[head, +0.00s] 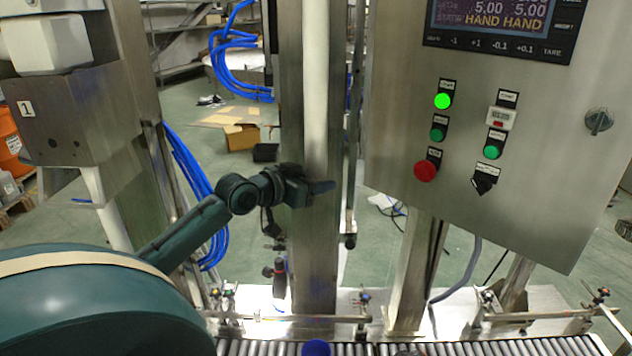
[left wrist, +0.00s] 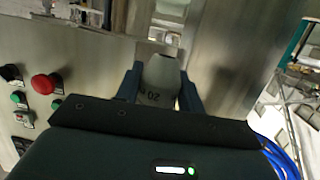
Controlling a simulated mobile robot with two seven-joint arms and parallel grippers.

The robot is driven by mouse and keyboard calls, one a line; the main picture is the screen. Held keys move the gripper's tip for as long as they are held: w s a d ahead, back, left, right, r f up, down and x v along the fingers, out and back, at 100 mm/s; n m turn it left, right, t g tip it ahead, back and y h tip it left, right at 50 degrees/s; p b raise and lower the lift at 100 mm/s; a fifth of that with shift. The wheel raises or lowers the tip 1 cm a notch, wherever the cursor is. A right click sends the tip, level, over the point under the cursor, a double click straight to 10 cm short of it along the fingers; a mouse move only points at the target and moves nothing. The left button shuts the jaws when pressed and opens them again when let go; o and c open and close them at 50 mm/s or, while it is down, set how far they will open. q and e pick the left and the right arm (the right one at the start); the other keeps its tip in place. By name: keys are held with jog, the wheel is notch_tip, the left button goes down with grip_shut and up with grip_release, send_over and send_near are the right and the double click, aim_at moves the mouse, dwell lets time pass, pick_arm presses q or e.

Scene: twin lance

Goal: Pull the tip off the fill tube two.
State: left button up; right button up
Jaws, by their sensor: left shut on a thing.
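Fill tube two, the white vertical tube (head: 315,90), hangs in front of a steel column in the middle of the head view. My left gripper (head: 318,187) is at its lower end. In the left wrist view, my left gripper (left wrist: 160,92) is shut on the pale grey tip (left wrist: 160,82), which tapers and carries dark printed marks. A finger lies on each side of it. The gripper hides the tip in the head view, and I cannot tell whether tip and tube are still joined. My right gripper is not in view.
A control panel (head: 480,130) with lit buttons stands at the right. Another white tube (head: 105,210) hangs at the left under a steel housing (head: 85,120) marked 1. A roller conveyor (head: 460,348) with guide rails runs below, with a blue round-topped object (head: 317,347) at its edge.

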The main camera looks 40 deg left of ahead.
pick_arm(q)
jog(key=o, duration=0.5)
jog(key=c, duration=0.6)
jog(key=shift+f, duration=0.4)
jog(key=shift+d+f, duration=0.1)
jog(key=shift+f, duration=0.2)
jog(key=shift+f, duration=0.1)
jog(key=shift+f+b, duration=0.15)
jog(key=shift+b, duration=0.15)
jog(key=shift+f+b, duration=0.55)
jog(key=shift+f, duration=0.8)
